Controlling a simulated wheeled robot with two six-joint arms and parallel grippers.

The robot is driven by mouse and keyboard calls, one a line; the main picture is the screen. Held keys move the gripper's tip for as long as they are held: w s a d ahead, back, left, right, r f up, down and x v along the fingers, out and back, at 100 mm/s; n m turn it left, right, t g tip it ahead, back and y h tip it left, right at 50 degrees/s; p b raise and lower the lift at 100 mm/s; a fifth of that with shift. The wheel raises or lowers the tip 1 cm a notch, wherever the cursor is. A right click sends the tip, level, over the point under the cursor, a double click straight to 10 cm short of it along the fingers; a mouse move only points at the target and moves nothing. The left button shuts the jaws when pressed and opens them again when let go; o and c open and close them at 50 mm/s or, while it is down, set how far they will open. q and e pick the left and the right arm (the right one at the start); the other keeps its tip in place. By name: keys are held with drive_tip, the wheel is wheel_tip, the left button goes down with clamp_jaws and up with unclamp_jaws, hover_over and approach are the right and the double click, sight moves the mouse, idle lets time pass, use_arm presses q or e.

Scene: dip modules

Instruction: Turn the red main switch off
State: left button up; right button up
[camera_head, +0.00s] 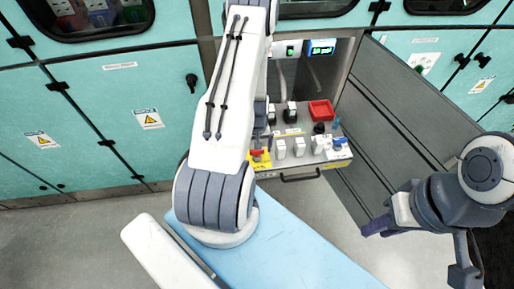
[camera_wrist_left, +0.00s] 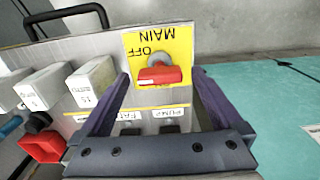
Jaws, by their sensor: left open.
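The red main switch (camera_wrist_left: 160,75) is a red handle on a yellow plate (camera_wrist_left: 184,42) marked MAIN and OFF, which appears upside down in the left wrist view. The handle lies roughly level there. In the head view the red switch (camera_head: 256,153) shows at the left of the panel, beside my arm. My left gripper (camera_wrist_left: 161,79) is open, its purple fingers on either side of the handle with visible gaps; contact is not seen. The head view hides this gripper behind my arm. My right gripper (camera_head: 376,228) is at the right, away from the panel; its opening is unclear.
White modules (camera_wrist_left: 91,83) stand in a row beside the yellow plate. A dark handle (camera_head: 300,177) runs along the front edge. An open grey door (camera_head: 400,105) stands at the right.

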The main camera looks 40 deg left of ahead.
use_arm(q)
wheel_tip(320, 180, up, 6)
drive_tip(key=p, duration=0.4)
drive_tip(key=shift+p, duration=0.3)
wheel_tip(320, 180, up, 2)
drive_tip(key=shift+r+b, duration=0.2)
drive_tip(key=shift+b, duration=0.2)
drive_tip(key=shift+r, duration=0.9)
